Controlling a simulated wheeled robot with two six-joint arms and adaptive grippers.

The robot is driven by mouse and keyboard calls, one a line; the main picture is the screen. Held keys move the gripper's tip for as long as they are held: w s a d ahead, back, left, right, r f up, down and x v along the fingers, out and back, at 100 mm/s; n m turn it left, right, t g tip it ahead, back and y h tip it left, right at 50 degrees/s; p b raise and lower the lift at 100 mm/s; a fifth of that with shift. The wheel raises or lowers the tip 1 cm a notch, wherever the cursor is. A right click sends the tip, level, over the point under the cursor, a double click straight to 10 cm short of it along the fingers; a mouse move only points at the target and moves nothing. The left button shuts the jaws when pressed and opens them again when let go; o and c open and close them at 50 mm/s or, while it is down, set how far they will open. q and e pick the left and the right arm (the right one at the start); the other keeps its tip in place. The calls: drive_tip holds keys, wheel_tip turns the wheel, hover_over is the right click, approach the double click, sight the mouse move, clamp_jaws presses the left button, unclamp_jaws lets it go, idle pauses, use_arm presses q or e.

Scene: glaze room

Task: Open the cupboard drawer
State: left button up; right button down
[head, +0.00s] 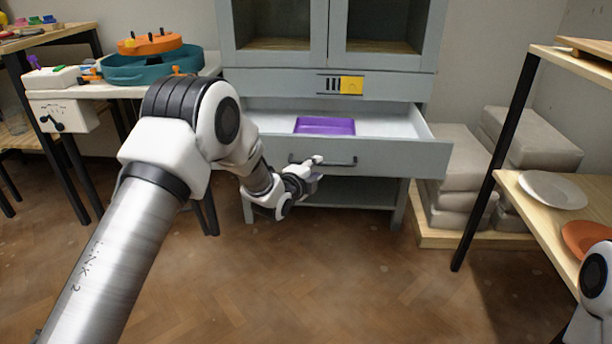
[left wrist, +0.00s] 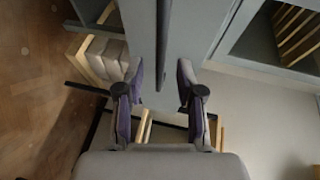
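The grey cupboard (head: 270,84) stands at the back. Its drawer (head: 405,160) is pulled out, with a purple object (head: 325,126) lying inside. A dark bar handle (head: 340,163) runs across the drawer front. My left gripper (head: 316,163) is at the left part of this handle. In the left wrist view my left gripper (left wrist: 160,76) is open, with fingers apart on both sides of the dark handle (left wrist: 164,40). I see gaps between the fingers and the handle there; whether they touch it elsewhere I cannot tell. My right gripper is out of view.
Grey slabs (head: 455,160) are stacked right of the cupboard. A wooden shelf with a white plate (head: 552,190) and orange plate (head: 588,238) stands right. The middle floor is clear.

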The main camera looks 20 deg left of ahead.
use_arm(q)
drive_tip(key=d+v, duration=0.1)
drive_tip(key=v, duration=0.6)
drive_tip(key=shift+s+a, duration=0.3)
drive_tip(key=shift+a, duration=0.2)
drive_tip(key=s+d+f+n+g, duration=0.1)
drive_tip(key=s+f+g, duration=0.2)
drive_tip(key=s+f, duration=0.7)
drive_tip(key=s+d+f+n+g, duration=0.1)
drive_tip(key=s+f+g, duration=0.3)
drive_tip(key=f, duration=1)
drive_tip(key=s+f+n+g+y, duration=0.1)
drive_tip(key=s+f+n+g, duration=0.15)
drive_tip(key=s+n, duration=0.55)
drive_tip(key=s+a+f+n+g, duration=0.1)
drive_tip(key=s+f+n+g, duration=0.15)
drive_tip(key=s, duration=0.95)
drive_tip(key=s+f+n+g+y, duration=0.15)
drive_tip(key=s+n+g, duration=0.35)
drive_tip(key=s, duration=0.5)
wheel_tip(320, 180, up, 37)
drive_tip(key=n+t+p, duration=0.1)
drive_tip(key=p, duration=3.7)
drive_tip(key=shift+a, duration=0.15)
